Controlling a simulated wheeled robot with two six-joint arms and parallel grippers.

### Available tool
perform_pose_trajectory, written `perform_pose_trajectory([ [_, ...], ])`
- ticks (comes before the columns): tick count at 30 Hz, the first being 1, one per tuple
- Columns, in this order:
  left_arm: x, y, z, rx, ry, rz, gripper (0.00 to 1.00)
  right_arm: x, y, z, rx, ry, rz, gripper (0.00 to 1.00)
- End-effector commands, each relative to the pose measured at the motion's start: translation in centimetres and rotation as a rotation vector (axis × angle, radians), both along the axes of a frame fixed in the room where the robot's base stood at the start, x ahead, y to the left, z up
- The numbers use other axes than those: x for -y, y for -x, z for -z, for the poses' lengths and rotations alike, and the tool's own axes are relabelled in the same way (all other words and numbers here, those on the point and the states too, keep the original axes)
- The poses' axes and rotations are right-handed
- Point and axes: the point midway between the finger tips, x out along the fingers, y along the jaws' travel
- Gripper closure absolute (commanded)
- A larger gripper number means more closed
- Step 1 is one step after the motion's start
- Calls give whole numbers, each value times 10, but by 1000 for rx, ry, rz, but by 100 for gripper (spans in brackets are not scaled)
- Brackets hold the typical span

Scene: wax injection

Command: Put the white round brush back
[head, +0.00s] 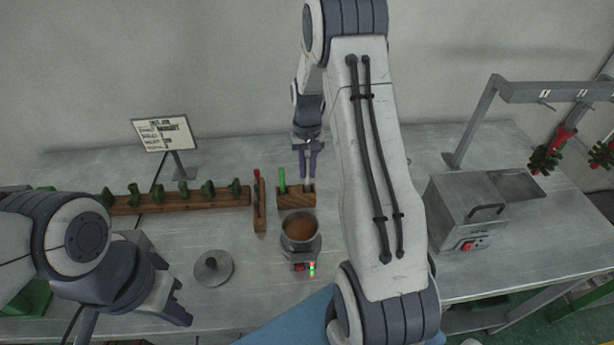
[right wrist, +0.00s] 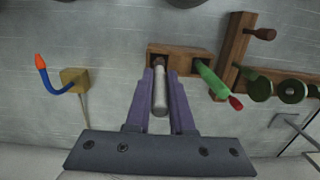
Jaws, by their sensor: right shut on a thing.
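The white round brush (right wrist: 160,92) shows in the right wrist view as a pale cylinder between the fingers of my right gripper (right wrist: 161,100). My right gripper is shut on it. Its far end, brownish, is at the small wooden holder (right wrist: 184,54); I cannot tell whether it is in a slot or just above it. In the head view my right gripper (head: 308,170) points down over the wooden holder (head: 297,201), and the brush is hard to make out. A green-handled tool (head: 282,180) stands in the holder. My left gripper (head: 172,300) appears open and empty over the table's front left.
A metal pot of brown wax (head: 300,231) stands before the holder, with a round metal lid (head: 213,268) to its left. A narrow wooden rack (head: 260,212) and a long rack (head: 180,204) stand left. A metal box machine (head: 470,220) is at right.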

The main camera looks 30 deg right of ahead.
Motion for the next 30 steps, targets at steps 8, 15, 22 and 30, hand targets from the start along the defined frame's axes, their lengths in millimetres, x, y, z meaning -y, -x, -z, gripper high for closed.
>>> perform_pose_trajectory([
  [8,0,0,-8,0,0,-1,100,1,1,30,-2,-1,2,100],
  [15,0,0,-7,0,0,0,100,1,1,31,-1,0,2,100],
  [22,0,0,-6,0,0,0,100,1,1,33,-1,0,2,49],
  [30,0,0,-7,0,0,0,100,1,1,31,-1,0,1,49],
])
